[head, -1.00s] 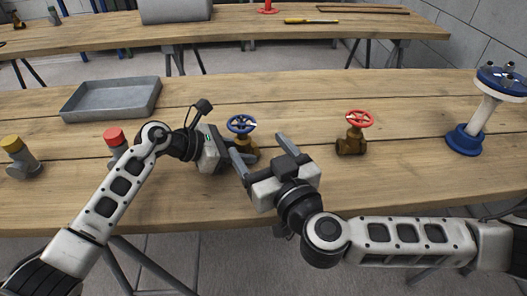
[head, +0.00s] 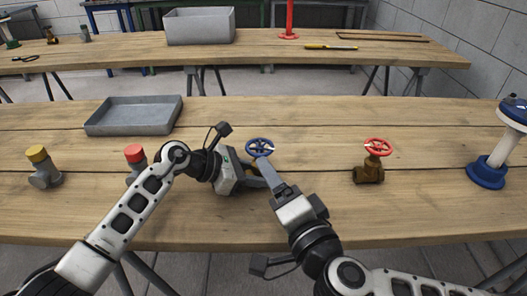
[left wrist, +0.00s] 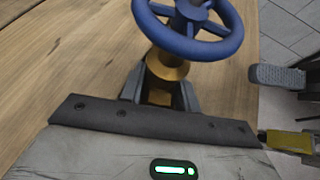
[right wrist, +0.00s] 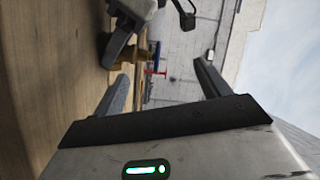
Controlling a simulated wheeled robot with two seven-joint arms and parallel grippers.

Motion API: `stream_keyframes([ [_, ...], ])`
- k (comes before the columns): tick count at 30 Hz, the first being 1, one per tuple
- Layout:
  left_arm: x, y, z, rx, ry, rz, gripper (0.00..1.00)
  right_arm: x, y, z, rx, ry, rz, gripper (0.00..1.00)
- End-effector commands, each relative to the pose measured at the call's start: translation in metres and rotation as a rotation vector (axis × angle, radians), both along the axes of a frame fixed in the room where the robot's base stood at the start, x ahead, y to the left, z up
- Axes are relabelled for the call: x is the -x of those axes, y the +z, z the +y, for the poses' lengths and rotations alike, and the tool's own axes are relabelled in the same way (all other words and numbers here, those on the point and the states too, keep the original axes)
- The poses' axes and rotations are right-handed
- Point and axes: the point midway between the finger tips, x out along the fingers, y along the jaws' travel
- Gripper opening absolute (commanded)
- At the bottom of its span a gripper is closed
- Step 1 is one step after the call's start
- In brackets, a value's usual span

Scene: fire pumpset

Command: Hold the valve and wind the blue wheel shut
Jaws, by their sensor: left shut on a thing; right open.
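The valve with the blue wheel (head: 259,147) stands upright on the near table, its brass body mostly hidden by my grippers in the head view. My left gripper (head: 256,175) is shut on the brass body (left wrist: 160,95), below the wheel; the left wrist view shows the blue wheel (left wrist: 187,45) just above the fingers. My right gripper (head: 267,168) is open, close in front of and to the right of the valve. In the right wrist view, the blue wheel (right wrist: 157,55) shows edge-on, ahead between the spread fingers (right wrist: 165,80). Contact there cannot be told.
A red-wheeled valve (head: 376,148) stands to the right, with a blue and white fitting (head: 490,170) beyond it. A grey tray (head: 133,115), a red-capped fitting (head: 135,153) and a yellow-capped fitting (head: 40,165) are left. Table between the two valves is clear.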

Motion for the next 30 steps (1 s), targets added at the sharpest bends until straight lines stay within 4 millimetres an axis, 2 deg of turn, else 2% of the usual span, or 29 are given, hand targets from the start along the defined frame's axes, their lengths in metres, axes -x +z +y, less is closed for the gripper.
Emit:
stream_keyframes([
  [3,-0.001,0.002,0.000,0.003,0.000,-0.003,0.15,0.004,-0.001,-0.001,-0.327,-0.002,0.144,0.75],
  [12,-0.001,0.002,0.000,0.003,0.000,-0.003,0.15,0.011,-0.001,-0.009,-1.141,-0.015,0.480,0.75],
  [18,-0.001,0.002,0.000,0.003,0.000,-0.003,0.15,0.014,-0.002,-0.017,-1.560,-0.024,0.644,0.75],
  [24,-0.001,0.002,0.000,0.003,0.000,-0.003,0.15,0.015,-0.003,-0.021,-1.764,-0.026,0.721,0.75],
  [30,-0.001,0.002,0.000,0.003,0.000,-0.003,0.15,-0.001,-0.002,-0.016,-1.798,-0.025,0.730,0.75],
])
